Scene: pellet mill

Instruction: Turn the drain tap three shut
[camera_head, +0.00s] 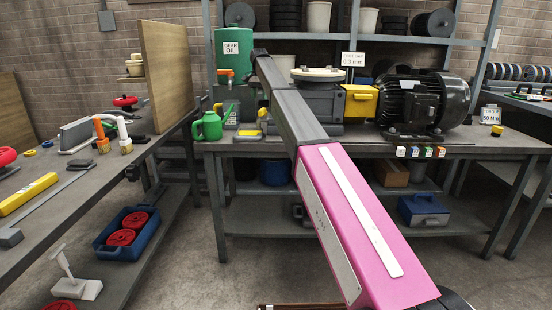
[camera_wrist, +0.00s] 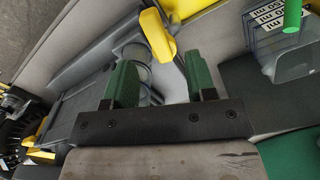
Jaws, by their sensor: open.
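In the wrist view my gripper (camera_wrist: 158,76) is open, with its two green fingers apart. A yellow lever (camera_wrist: 156,34) shows just beyond and between the fingertips; I cannot tell whether anything touches it. A grey rounded fitting (camera_wrist: 132,54) lies beside the lever. In the head view a small yellow handle (camera_head: 262,113) shows beside my arm at the grey machine, and an orange tap (camera_head: 225,73) is on the green gear oil drum (camera_head: 233,50). I cannot read which tap is number three. My gripper is not clearly visible in the head view.
A green watering can (camera_head: 208,126) stands at the bench's left end. A yellow box (camera_head: 359,103) and a black motor (camera_head: 424,102) stand to the right. The left bench (camera_head: 75,205) holds tools and handles. A green rod (camera_wrist: 292,15) and labelled clear container (camera_wrist: 285,45) are close by in the wrist view.

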